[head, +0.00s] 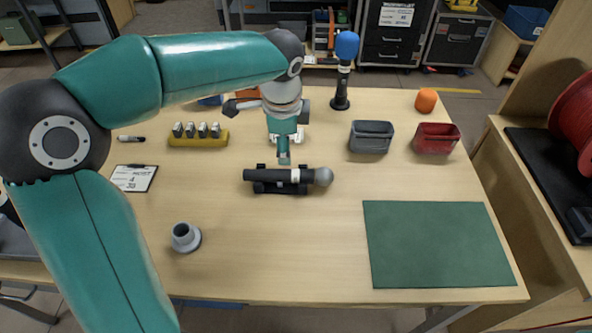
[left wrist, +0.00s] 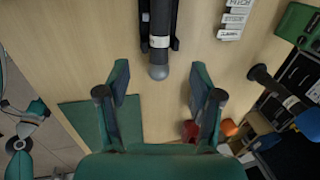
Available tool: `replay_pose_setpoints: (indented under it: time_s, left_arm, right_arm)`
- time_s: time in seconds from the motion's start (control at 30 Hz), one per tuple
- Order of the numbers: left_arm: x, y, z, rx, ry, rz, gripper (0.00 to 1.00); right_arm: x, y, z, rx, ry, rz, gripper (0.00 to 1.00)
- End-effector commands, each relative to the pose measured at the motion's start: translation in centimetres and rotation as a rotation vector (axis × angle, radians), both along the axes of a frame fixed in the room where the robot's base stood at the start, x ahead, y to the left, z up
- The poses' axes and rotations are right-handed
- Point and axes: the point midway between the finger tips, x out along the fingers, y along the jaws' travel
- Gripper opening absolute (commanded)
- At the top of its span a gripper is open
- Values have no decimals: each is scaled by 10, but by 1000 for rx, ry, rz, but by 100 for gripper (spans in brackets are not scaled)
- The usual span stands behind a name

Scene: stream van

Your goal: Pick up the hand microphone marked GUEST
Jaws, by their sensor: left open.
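A black hand microphone with a grey ball head (head: 324,177) lies in a low black cradle (head: 283,188) in mid-table; its pale band is too small to read. It also shows in the left wrist view (left wrist: 159,56). Another microphone, with a blue foam head (head: 346,45), stands upright in a black stand at the back; its label cannot be read either, and it shows in the wrist view (left wrist: 276,90). My left gripper (head: 284,159) points down above the lying microphone, open and empty. Its fingers (left wrist: 160,78) are spread wide, with the microphone head ahead between them.
A grey bin (head: 371,146), a red bin (head: 435,148) and an orange foam ball (head: 426,100) stand at the back right. A green mat (head: 440,245) lies front right. A yellow rack (head: 186,141), clipboard (head: 134,178) and grey holder (head: 185,238) are at left. The front middle is clear.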

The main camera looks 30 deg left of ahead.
Motion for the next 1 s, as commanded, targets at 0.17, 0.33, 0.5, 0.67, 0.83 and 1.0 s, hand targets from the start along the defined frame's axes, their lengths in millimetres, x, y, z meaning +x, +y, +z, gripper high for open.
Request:
replay_pose_setpoints:
  time_s: [0.17,0.33,0.5,0.67,0.83,1.0]
  left_arm:
    - [5,6,-40,-1,8,5,66]
    - [12,10,-73,-1,7,6,66]
    - [16,13,-89,0,2,4,66]
    - [18,13,-97,-1,3,5,66]
    - [24,13,-119,-1,6,4,66]
    - [28,15,-139,-2,2,5,66]
  right_arm:
    - [0,0,-4,0,0,0,61]
    - [0,0,-6,0,0,0,61]
    - [0,0,-6,0,0,0,61]
    - [0,0,-6,0,0,0,61]
    - [0,0,-4,0,0,0,61]
    - [0,0,-4,0,0,0,61]
